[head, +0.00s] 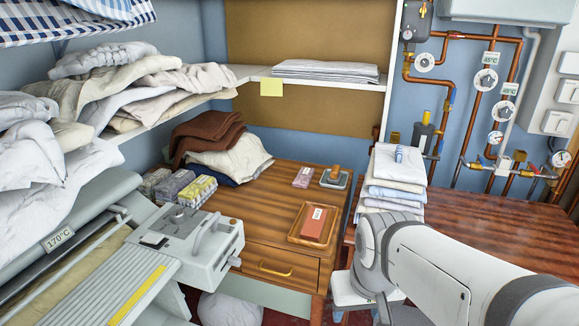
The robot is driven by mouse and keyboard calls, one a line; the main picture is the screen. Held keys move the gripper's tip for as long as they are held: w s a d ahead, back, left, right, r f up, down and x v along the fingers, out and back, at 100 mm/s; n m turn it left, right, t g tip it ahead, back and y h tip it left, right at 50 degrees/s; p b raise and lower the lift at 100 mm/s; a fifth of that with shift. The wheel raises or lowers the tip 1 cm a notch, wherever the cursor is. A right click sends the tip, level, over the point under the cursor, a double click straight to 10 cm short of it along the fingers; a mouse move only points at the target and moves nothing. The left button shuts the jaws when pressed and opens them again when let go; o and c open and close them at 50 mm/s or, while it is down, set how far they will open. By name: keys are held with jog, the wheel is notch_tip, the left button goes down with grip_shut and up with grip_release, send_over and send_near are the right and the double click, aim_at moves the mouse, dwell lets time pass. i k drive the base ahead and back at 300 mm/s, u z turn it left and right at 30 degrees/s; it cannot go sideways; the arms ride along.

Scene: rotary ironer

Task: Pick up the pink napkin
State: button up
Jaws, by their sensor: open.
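A small flat dusty-pink piece with a pale label (303,177) lies on the wooden cabinet top, left of a small grey dish. It is the pinkest thing I see, but it is too small to tell whether it is a folded napkin. My gripper (356,315) is at the bottom of the head view, low in front of the cabinet's right side. Its jaws are apart with nothing seen between them, and the tips are partly cut off by the frame edge. It is well apart from the pink piece.
A wooden tray (292,237) holds a reddish-brown block near the cabinet's front edge. The grey dish (335,180) holds a brown-topped item. Folded linen (395,180) is stacked at right. The ironer (185,240) stands at left. Bare wood lies around the pink piece.

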aim_at(302, 180)
jog(key=k, duration=1.25)
jog(key=z, duration=0.4)
jog(key=i, duration=2.4)
jog(key=u, duration=1.15)
jog(key=k, duration=0.8)
jog(key=u, duration=0.1)
jog(key=i, duration=0.75)
jog(key=z, duration=0.05)
